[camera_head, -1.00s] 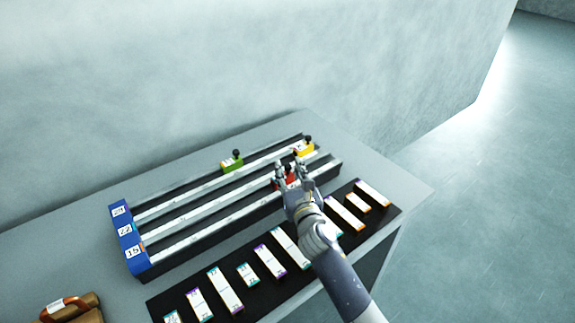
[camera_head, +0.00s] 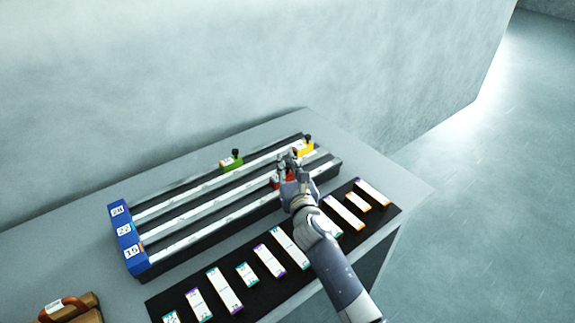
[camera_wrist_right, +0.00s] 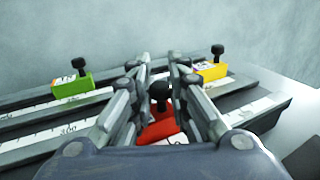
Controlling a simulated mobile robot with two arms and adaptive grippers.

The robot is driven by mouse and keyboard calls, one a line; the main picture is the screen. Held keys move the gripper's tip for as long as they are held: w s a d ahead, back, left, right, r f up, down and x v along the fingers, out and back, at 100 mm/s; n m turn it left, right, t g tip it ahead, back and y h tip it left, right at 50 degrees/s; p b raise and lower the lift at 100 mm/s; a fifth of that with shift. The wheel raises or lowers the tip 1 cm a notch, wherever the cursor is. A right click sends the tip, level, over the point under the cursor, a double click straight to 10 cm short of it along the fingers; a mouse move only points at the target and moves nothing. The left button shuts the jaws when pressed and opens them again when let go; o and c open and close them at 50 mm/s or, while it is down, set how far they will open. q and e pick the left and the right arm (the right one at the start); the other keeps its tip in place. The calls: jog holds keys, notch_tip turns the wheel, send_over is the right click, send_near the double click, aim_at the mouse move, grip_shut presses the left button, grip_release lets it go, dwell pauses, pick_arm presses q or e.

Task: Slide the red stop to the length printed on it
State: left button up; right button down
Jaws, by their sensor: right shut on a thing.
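The red stop (camera_head: 277,182) sits on the front rail of a three-rail rack (camera_head: 215,228), right of its middle. It also shows in the right wrist view (camera_wrist_right: 160,127), with a black knob (camera_wrist_right: 159,96) on top. My right gripper (camera_head: 288,164) is over it, its fingers closed on the knob, and partly hides the stop in the head view. The number on the red stop cannot be read. A green stop (camera_head: 232,163) is on the back rail, and a yellow stop (camera_head: 304,149) is on a rail further right. My left gripper is not in view.
A blue end block (camera_head: 127,240) with number labels closes the rack's left end. A black mat (camera_head: 255,292) with several white strips lies in front, partly under my right arm. A brown item with a handle (camera_head: 75,309) is at the bottom left.

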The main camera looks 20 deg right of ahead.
aim_at(273, 180)
jog(key=a, duration=0.1)
jog(key=s+a, duration=0.1)
jog(key=a, duration=0.2)
jog(key=shift+s+a+f, duration=0.3)
jog(key=shift+s+a, duration=0.05)
jog(key=shift+s, duration=0.05)
jog(key=shift+s+a+r, duration=0.15)
jog(key=shift+a, duration=0.3)
jog(key=c, duration=1.6)
grip_release()
jog(key=shift+d, duration=0.1)
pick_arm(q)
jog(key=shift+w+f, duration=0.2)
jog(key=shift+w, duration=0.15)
pick_arm(e)
jog(key=shift+o, duration=0.2)
jog(key=shift+r, duration=0.1)
jog(key=shift+d, duration=0.1)
jog(key=s, duration=1.2)
jog(key=shift+a, duration=0.35)
